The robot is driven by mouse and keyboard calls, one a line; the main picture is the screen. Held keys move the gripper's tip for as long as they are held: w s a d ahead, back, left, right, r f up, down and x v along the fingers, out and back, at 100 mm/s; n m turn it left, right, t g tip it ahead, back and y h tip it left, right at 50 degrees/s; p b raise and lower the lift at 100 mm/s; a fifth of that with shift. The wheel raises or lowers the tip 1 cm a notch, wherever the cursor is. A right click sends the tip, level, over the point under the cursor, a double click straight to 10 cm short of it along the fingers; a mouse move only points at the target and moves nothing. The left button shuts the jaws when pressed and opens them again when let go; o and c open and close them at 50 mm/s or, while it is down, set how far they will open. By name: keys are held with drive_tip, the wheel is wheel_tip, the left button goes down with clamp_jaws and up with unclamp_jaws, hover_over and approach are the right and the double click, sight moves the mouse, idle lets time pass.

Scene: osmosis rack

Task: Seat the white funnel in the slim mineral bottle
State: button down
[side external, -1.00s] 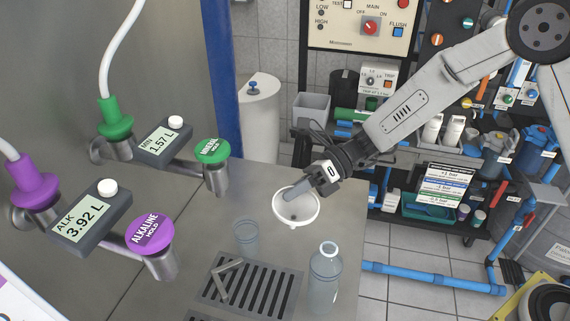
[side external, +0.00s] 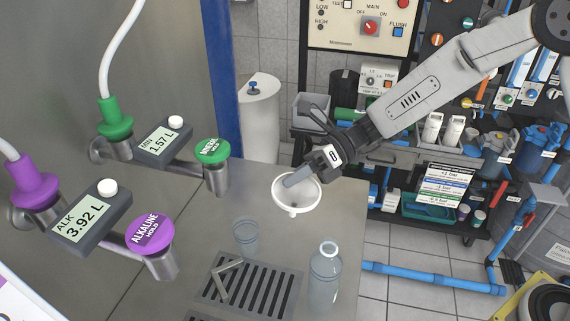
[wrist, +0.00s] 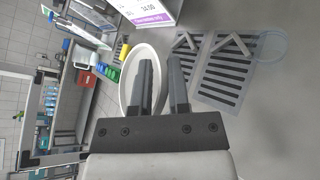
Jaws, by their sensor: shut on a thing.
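The white funnel (side external: 308,201) is in the air above the steel counter in the side view, its wide mouth up and its short spout down. My gripper (side external: 292,182) is shut on its rim wall, with one finger inside the mouth. In the wrist view the funnel (wrist: 129,88) shows to the left of and behind the fingers (wrist: 163,70). The slim mineral bottle (side external: 325,283), clear with a pale neck ring, stands upright on the counter, nearer the camera and right of the funnel. The funnel is apart from it. I cannot make out the bottle in the wrist view.
A clear cup (side external: 246,240) stands on the counter left of the bottle. A slotted drain grate (side external: 262,293) lies in front of it. The green mineral tap (side external: 212,152) and purple alkaline tap (side external: 149,234) stick out at left. The counter edge is right of the bottle.

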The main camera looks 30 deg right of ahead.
drive_tip(key=shift+r, duration=0.1)
idle(0.3)
drive_tip(key=shift+s+d+r, duration=0.15)
drive_tip(key=shift+s+r, duration=0.1)
drive_tip(key=shift+s, duration=0.2)
drive_tip(key=s+d+r+m, duration=0.1)
drive_tip(key=s+d+r, duration=0.1)
drive_tip(key=s, duration=0.4)
drive_tip(key=shift+s+r, duration=0.35)
drive_tip(key=shift+r, duration=0.2)
drive_tip(key=shift+f, duration=0.1)
drive_tip(key=shift+f, duration=1.35)
drive_tip(key=shift+f, duration=1.25)
drive_tip(key=shift+f, duration=0.3)
drive_tip(key=shift+f, duration=0.55)
idle(0.8)
